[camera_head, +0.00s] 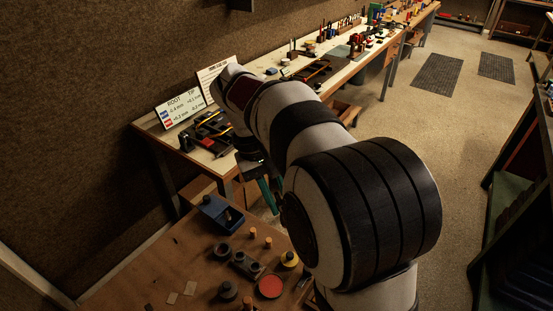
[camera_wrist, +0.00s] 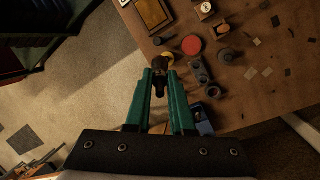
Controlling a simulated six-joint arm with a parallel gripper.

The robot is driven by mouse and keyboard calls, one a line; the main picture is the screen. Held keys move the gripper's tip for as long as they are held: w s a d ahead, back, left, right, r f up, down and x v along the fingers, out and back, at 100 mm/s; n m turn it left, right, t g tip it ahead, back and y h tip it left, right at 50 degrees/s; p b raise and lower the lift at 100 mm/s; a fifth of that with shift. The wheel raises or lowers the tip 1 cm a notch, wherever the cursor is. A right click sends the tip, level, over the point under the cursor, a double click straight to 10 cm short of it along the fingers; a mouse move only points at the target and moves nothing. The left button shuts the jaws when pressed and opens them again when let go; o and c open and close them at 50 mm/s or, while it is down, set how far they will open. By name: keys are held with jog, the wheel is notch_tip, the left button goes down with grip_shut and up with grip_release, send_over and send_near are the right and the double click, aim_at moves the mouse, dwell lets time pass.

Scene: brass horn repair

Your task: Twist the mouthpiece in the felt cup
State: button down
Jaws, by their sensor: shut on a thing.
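My gripper (camera_head: 267,193) hangs beyond the bench's far right edge in the head view, partly hidden by my arm. In the wrist view its two green fingers (camera_wrist: 160,85) are shut on a small dark piece (camera_wrist: 159,90), which looks like the mouthpiece. Its details are too dark to make out. I cannot tell for sure which is the felt cup. The held piece seems apart from these cups.
A red disc (camera_head: 270,286), a dark block with round seats (camera_head: 245,265) and a blue box (camera_head: 215,212) lie on the brown bench (camera_head: 180,250). Small wooden pegs stand between them. A long workbench with tools and a sign (camera_head: 180,108) runs along the wall.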

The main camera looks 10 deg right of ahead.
jog(key=w+a+f+n+y, duration=0.1)
jog(key=w+a+f+n, duration=0.1)
jog(key=w+a+f, duration=0.2)
jog(key=w+a+f+n+t+y, duration=0.1)
jog(key=w+a+f, duration=0.3)
jog(key=a+f, duration=0.5)
jog(key=shift+a+f+n+y, duration=0.4)
jog(key=shift+a+n+y, duration=0.05)
jog(key=shift+n+y, duration=0.05)
jog(key=shift+s, duration=0.1)
jog(key=shift+f, duration=3.55)
jog(key=shift+f, duration=0.1)
jog(key=m, duration=0.4)
jog(key=m, duration=0.4)
